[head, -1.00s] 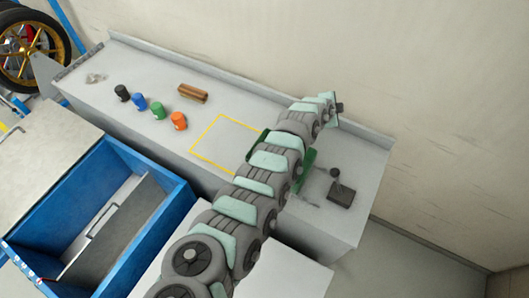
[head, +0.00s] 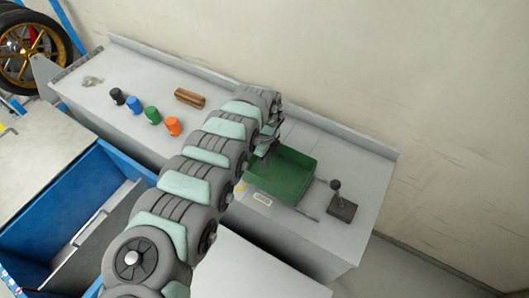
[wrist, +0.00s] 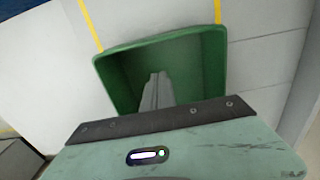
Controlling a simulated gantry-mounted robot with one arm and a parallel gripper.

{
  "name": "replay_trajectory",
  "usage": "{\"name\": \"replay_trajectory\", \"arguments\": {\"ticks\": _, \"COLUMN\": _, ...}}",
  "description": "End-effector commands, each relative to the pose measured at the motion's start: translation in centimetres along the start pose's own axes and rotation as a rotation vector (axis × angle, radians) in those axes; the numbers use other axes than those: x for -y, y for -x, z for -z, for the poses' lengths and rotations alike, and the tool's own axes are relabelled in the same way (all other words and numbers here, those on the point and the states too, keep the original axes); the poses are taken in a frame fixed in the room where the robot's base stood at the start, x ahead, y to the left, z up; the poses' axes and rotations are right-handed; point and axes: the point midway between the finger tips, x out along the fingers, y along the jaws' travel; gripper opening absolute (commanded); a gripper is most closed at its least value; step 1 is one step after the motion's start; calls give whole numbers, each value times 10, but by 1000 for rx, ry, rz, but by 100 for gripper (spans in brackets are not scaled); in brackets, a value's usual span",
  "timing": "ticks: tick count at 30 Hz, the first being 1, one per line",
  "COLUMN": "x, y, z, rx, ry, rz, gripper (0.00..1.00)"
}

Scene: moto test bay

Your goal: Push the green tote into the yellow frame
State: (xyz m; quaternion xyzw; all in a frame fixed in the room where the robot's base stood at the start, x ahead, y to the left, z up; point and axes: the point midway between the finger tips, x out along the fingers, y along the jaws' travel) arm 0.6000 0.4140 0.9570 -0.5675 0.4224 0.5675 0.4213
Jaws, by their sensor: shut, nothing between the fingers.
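The green tote (head: 290,180) is an open-topped tray on the bench, right of my arm in the head view. Its left part is hidden behind my arm. The yellow frame is flat tape on the bench, mostly covered by my arm; a short piece (head: 240,187) shows at the tote's left. In the wrist view two yellow lines (wrist: 90,25) run up from the tote's far rim (wrist: 160,42). My gripper (wrist: 157,76) is shut and empty, its fingers seen over the tote's inside. I cannot tell whether they touch it.
A black joystick-like stand (head: 342,207) is right of the tote. Black, blue, green and orange (head: 172,126) cylinders and a brown block (head: 189,98) are at the bench's left. A low wall edges the back. A blue drawer cabinet (head: 120,215) stands in front.

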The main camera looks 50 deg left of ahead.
Motion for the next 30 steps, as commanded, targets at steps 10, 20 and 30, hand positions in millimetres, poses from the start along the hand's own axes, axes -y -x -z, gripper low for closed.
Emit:
{"name": "replay_trajectory", "arguments": {"ticks": 10, "x": 1, "y": -42, "z": -16, "rx": 1, "ry": 3, "rz": 1, "gripper": 0}}
{"name": "replay_trajectory", "arguments": {"ticks": 20, "x": 0, "y": -41, "z": -39, "rx": 1, "ry": 1, "rz": -1, "gripper": 0}}
{"name": "replay_trajectory", "arguments": {"ticks": 30, "x": 0, "y": -40, "z": -40, "rx": 1, "ry": 0, "rz": 0, "gripper": 0}}
